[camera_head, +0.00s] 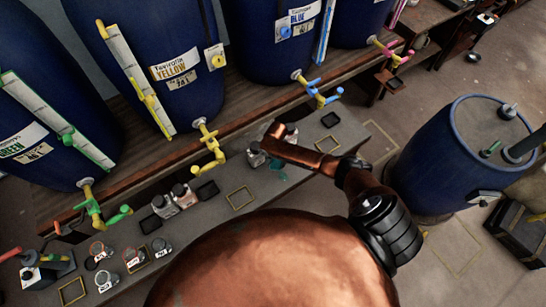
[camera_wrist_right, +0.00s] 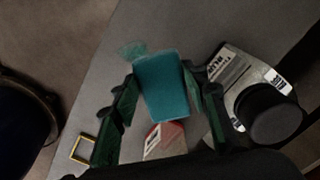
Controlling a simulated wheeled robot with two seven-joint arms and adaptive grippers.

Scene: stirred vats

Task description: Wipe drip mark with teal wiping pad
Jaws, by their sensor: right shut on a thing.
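The teal wiping pad (camera_wrist_right: 163,86) is between the dark fingers of my right gripper (camera_wrist_right: 165,100), which is shut on it over the grey bench. The drip mark, a faint teal smear (camera_wrist_right: 131,49), lies on the bench just past the pad's upper left corner in the wrist view. In the head view my copper right arm reaches from the lower right to the bench and mostly hides the gripper (camera_head: 272,163). A teal patch (camera_head: 280,175) shows beneath it; I cannot tell there whether it is pad or mark. My left gripper is not in view.
A white labelled jar with a black lid (camera_wrist_right: 272,112) stands close beside the right finger. A red-and-white thing (camera_wrist_right: 165,139) is below the pad. Jars (camera_head: 183,196), black trays (camera_head: 206,191) and yellow outlines (camera_head: 240,197) line the bench. A blue drum (camera_head: 440,160) stands at right.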

